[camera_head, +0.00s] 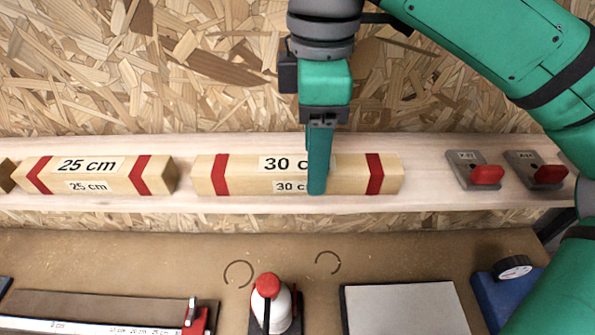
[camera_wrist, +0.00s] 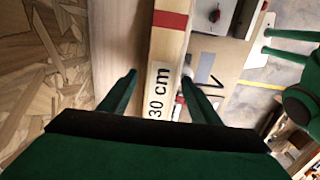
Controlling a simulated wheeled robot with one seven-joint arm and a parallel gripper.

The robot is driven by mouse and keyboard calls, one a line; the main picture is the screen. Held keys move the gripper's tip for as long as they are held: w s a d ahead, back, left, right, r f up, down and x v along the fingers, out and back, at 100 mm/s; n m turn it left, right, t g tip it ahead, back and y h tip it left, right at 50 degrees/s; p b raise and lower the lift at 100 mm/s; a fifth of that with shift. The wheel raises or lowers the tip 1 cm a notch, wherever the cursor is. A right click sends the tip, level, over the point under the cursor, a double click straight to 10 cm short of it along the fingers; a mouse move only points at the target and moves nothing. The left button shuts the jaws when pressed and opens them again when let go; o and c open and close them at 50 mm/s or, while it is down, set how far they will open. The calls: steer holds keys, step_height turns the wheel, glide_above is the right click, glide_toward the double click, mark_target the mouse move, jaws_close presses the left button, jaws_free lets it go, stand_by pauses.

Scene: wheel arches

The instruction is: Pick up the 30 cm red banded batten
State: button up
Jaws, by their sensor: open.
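The 30 cm batten (camera_head: 245,178) is a pale wooden bar with a red band near each end and "30 cm" labels. It lies lengthwise on a wooden shelf (camera_head: 430,185) in the head view. My gripper (camera_head: 317,190) is over the batten, right of its middle, and one finger covers part of the labels. In the wrist view the batten (camera_wrist: 168,48) runs between the two spread fingers of my gripper (camera_wrist: 158,85), with one red band beyond them. The fingers are open, one on each side. I cannot tell whether they touch the batten.
A 25 cm red banded batten (camera_head: 108,177) lies left of it on the shelf. Two grey plates with red levers (camera_head: 487,174) (camera_head: 549,174) sit to the right. Chipboard (camera_head: 150,70) rises behind. A bench below holds a red-topped clamp (camera_head: 267,287) and a grey plate (camera_head: 405,310).

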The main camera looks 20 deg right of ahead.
steer(key=shift+a+f, duration=0.1)
steer(key=shift+f, duration=1.25)
steer(key=shift+c, duration=0.6)
steer(key=c, duration=1.2)
steer(key=shift+r, duration=0.1)
steer(key=shift+c, duration=0.2)
